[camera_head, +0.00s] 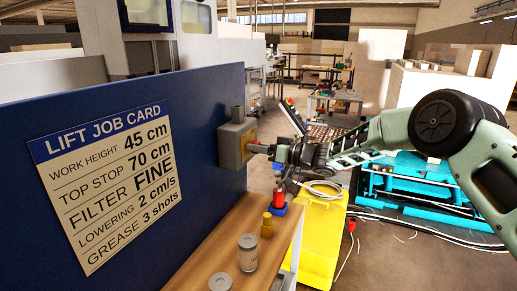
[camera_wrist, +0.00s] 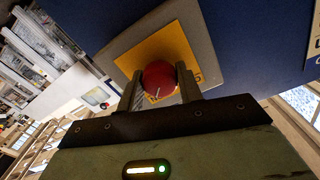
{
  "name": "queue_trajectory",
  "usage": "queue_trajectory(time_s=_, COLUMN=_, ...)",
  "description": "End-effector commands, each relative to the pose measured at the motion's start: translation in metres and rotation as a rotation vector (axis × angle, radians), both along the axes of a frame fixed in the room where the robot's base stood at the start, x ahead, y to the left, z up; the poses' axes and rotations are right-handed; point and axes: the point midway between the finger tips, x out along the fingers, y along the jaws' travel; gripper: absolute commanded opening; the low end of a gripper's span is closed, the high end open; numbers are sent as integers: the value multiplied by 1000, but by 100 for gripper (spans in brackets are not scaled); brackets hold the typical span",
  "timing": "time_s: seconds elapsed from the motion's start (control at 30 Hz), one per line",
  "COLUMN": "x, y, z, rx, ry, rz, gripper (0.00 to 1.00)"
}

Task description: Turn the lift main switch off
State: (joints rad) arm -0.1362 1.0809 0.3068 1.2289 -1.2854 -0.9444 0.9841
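The lift main switch is a grey box (camera_head: 232,146) on the right end of the blue panel. In the wrist view it has a yellow plate (camera_wrist: 180,42) and a round red knob (camera_wrist: 159,77) with a pale pointer mark. My gripper (camera_head: 254,148) reaches the box from the right. In the wrist view its two fingers (camera_wrist: 160,80) stand on either side of the knob, seemingly touching it. The fingers hide part of the plate and its lettering. In the head view my gripper covers most of the knob.
A job card (camera_head: 108,165) hangs on the blue panel (camera_head: 210,90). Below is a wooden shelf (camera_head: 220,225) with a grey-lidded can (camera_head: 248,255), a yellow fitting (camera_head: 267,225) and a red one (camera_head: 279,198). A yellow bin (camera_head: 318,240) and turquoise lift (camera_head: 420,185) stand to the right.

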Motion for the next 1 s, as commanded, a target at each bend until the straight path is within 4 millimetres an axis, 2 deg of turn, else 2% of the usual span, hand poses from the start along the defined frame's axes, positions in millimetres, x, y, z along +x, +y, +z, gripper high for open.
queue_trajectory(time_s=0.27, x=0, y=0, z=-1, rx=-9, ry=-23, rz=0, gripper=13)
queue_trajectory(time_s=0.47, x=0, y=0, z=-3, rx=-40, ry=-107, rz=0, gripper=13)
queue_trajectory(time_s=1.0, x=-1, y=0, z=-6, rx=-205, ry=-560, rz=1, gripper=13)
